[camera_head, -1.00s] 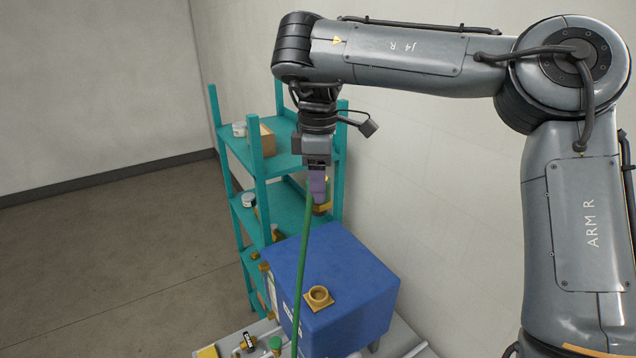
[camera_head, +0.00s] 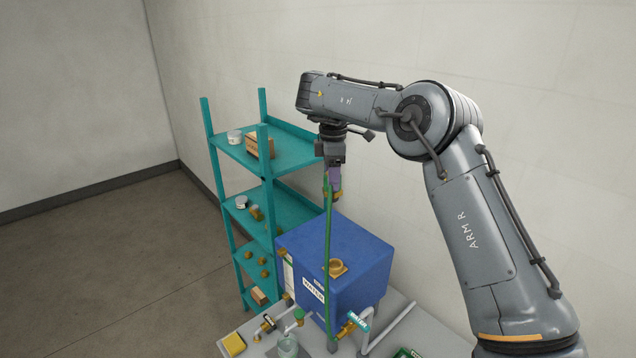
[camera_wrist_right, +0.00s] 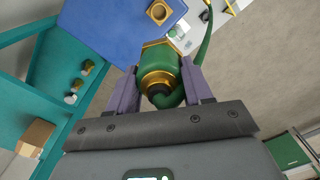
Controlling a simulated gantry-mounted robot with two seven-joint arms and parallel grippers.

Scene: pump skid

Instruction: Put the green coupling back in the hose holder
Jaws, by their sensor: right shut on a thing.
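My right gripper (camera_head: 334,178) is high over the back of the blue tank (camera_head: 350,242), in front of the wall. Its purple fingers are shut on the green coupling, which shows in the right wrist view as a green body with brass bands (camera_wrist_right: 158,70). The green hose (camera_head: 329,235) bends at the gripper and hangs down across the tank's front. In the right wrist view the right gripper (camera_wrist_right: 160,88) has one finger on each side of the coupling. I cannot pick out the hose holder with certainty. My left gripper is not in view.
A brass square-flanged port (camera_head: 336,268) is on the tank top. A teal shelf (camera_head: 270,150) with jars and boxes stands to the left. Pipes, valves and a yellow block (camera_head: 233,344) crowd the skid below. The floor at left is clear.

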